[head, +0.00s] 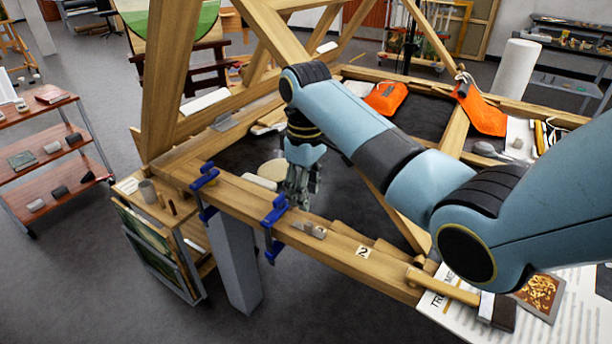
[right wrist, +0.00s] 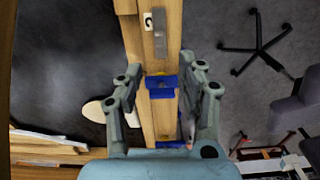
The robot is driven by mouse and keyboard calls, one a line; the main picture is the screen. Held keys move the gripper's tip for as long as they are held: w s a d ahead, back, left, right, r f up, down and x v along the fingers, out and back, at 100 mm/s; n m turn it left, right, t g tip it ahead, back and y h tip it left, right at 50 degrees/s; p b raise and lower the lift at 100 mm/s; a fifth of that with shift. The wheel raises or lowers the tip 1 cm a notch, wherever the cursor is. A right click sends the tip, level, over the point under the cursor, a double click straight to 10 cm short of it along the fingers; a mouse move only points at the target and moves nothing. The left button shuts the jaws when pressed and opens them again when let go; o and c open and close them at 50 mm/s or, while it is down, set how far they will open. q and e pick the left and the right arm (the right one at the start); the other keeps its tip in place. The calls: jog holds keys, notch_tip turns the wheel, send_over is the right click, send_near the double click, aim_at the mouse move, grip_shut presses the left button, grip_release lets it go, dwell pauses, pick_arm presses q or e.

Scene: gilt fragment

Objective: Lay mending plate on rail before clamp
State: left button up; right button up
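The long wooden rail (head: 345,240) runs along the near side of the timber frame. A grey metal plate (head: 311,230), seemingly the mending plate, lies on it just right of the nearer blue clamp (head: 273,212). In the right wrist view the plate (right wrist: 160,31) lies lengthwise on the rail (right wrist: 173,25), a small gap from the clamp (right wrist: 161,86). My right gripper (head: 298,196) is over the rail by this clamp. In the right wrist view its fingers (right wrist: 160,72) are spread wide with nothing held. My left gripper is out of view.
A second blue clamp (head: 205,183) grips the rail farther left. A label "2" (head: 363,252) lies on the rail. A mallet (head: 445,287) lies at the rail's right end. Orange bags (head: 386,97) hang at the back. A wooden brace (head: 170,80) rises at left.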

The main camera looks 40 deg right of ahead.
notch_tip(320, 180, up, 4)
jog(key=shift+r, duration=0.1)
dwell(0.5)
